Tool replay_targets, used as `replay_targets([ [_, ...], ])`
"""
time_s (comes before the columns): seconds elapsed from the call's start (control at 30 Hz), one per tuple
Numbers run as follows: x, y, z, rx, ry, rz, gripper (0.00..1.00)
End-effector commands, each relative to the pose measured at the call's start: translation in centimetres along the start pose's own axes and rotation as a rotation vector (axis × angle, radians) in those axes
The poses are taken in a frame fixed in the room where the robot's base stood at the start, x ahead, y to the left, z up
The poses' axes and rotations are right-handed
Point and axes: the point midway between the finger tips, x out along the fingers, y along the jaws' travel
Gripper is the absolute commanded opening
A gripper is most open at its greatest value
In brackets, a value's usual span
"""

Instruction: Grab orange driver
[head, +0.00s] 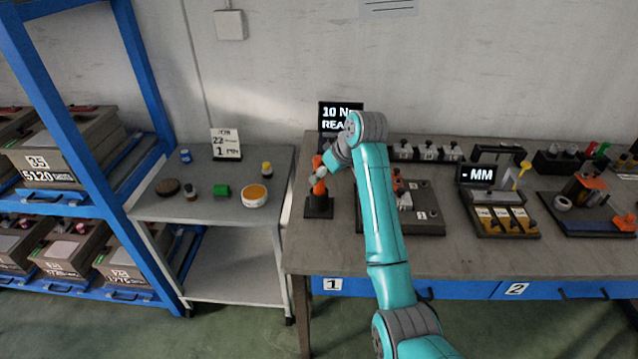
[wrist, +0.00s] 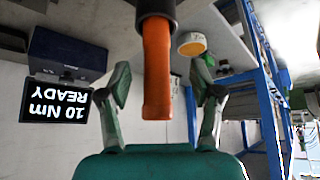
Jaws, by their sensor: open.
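The orange driver (head: 320,187) stands upright in a dark holder (head: 318,208) at the left end of the workbench. In the wrist view its orange handle (wrist: 157,70) hangs from a dark collar at the top, as that picture is upside down. My gripper (head: 318,178) is at the driver in the head view and partly covers it. In the wrist view the two fingers of my gripper (wrist: 162,85) are spread, one on each side of the handle, with gaps on both sides. The gripper is open and holds nothing.
A display reading "10 Nm READY" (wrist: 68,104) stands behind the driver. A grey cart (head: 222,208) with small jars and a round tub (head: 254,198) is to the left. Fixtures (head: 425,222) crowd the bench to the right. A blue shelf (head: 140,65) stands far left.

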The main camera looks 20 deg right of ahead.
Motion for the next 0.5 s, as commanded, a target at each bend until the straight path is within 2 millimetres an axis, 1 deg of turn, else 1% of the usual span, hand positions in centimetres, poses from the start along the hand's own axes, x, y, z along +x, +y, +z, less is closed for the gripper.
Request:
replay_targets([
  [0.3, 4.0, 0.4, -0.2, 0.000, -0.002, -0.001, 0.65],
  [0.4, 4.8, 0.4, -0.2, 0.000, -0.001, 0.000, 0.65],
  [0.5, 5.0, 0.5, -0.3, 0.000, -0.001, 0.000, 0.65],
])
